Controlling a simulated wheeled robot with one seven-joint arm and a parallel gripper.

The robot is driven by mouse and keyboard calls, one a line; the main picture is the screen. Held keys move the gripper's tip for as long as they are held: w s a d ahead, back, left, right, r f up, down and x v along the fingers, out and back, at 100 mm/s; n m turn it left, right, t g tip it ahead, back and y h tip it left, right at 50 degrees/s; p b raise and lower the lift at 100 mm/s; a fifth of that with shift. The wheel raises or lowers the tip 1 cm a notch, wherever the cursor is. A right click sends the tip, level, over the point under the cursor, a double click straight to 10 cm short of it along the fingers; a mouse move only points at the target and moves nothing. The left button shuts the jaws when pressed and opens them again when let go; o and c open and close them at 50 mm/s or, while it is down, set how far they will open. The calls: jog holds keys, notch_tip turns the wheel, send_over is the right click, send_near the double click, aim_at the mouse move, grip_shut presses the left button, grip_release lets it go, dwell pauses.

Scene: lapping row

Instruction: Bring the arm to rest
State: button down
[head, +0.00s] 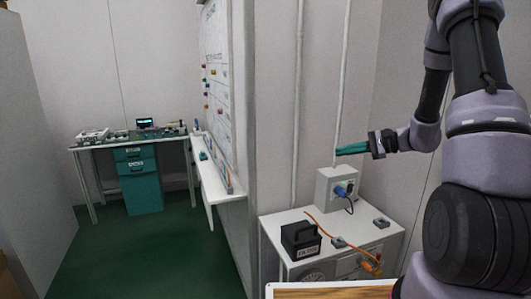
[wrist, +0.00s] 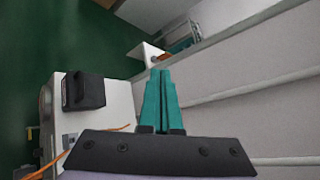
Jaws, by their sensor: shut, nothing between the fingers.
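My gripper (head: 352,149) is at the right of the head view, at the end of my grey and black arm. Its teal fingers point left and are shut with nothing between them. In the wrist view the closed fingers (wrist: 160,95) point up the picture, beside the pale wall.
A white cabinet (head: 275,238) below carries a black box (head: 300,238), an orange cable (head: 325,228) and small grey blocks. A wall with a whiteboard (head: 216,80) and narrow shelf (head: 213,175) stands left of it. A desk (head: 125,143) is far left; green floor (head: 150,255) is clear.

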jog(key=s+a+r+n+g+h, duration=0.4)
jog(key=s+a+r+n, duration=0.1)
jog(key=s+r, duration=0.65)
jog(key=s+d+r+n+t+h, duration=0.3)
jog(key=s+r+h, duration=0.4)
jog(key=s, duration=0.6)
notch_tip(320, 180, up, 2)
jog(key=d+t, duration=0.1)
jog(key=t, duration=0.1)
jog(key=shift+s+d+t, duration=0.15)
jog(key=shift+s+t, duration=0.15)
jog(key=shift+t, duration=0.1)
